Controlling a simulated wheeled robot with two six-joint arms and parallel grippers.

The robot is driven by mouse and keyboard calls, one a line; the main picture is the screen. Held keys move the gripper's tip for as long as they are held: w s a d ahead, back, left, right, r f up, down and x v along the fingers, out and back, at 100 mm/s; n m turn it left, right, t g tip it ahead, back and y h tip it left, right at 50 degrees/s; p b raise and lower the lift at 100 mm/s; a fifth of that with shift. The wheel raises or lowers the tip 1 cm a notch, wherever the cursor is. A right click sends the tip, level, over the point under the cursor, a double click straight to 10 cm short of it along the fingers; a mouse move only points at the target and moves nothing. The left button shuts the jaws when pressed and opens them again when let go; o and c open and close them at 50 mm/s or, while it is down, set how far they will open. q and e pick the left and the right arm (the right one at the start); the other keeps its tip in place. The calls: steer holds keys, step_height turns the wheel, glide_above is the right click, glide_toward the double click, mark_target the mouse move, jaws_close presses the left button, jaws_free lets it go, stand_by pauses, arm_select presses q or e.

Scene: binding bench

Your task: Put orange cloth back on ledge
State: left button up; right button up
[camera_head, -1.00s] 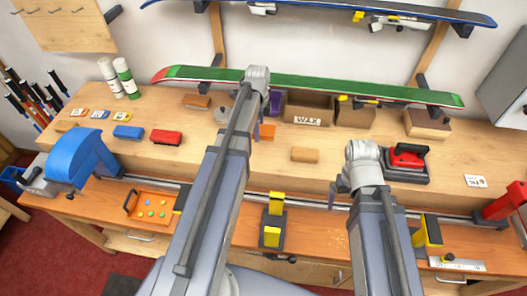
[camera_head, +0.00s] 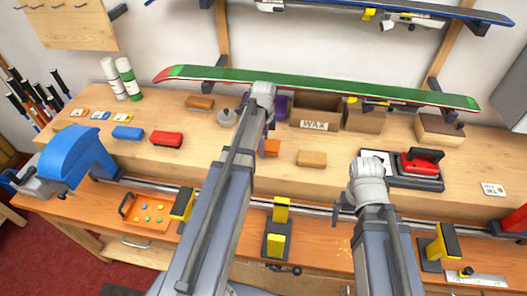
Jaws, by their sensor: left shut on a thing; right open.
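The orange cloth (camera_head: 271,147) shows as a small folded patch just right of my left forearm in the head view. My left gripper (camera_head: 263,143) is shut on it, with the jaws mostly hidden behind my own arm. The cloth appears over the front part of the raised pale-wood ledge (camera_head: 215,157); I cannot tell whether it touches the surface. My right gripper (camera_head: 336,213) is open, near the ledge's front edge and the rail. Only a dark part of it shows beside my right wrist.
A tan block (camera_head: 311,159) lies right of the cloth. The wax box (camera_head: 315,115) stands behind, under the green ski (camera_head: 320,88). Red (camera_head: 166,139) and blue (camera_head: 128,132) blocks lie left. Yellow-jawed vises (camera_head: 276,240) line the front.

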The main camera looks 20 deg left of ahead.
arm_select(q)
steer(key=shift+f+b, duration=1.25)
steer(key=shift+f, duration=0.35)
steer(key=shift+f, duration=0.2)
steer(key=o, duration=1)
steer(key=shift+r, duration=0.15)
step_height(320, 180, up, 12)
steer(key=p, duration=1.2)
step_height(320, 180, down, 12)
steer(key=b, duration=1.2)
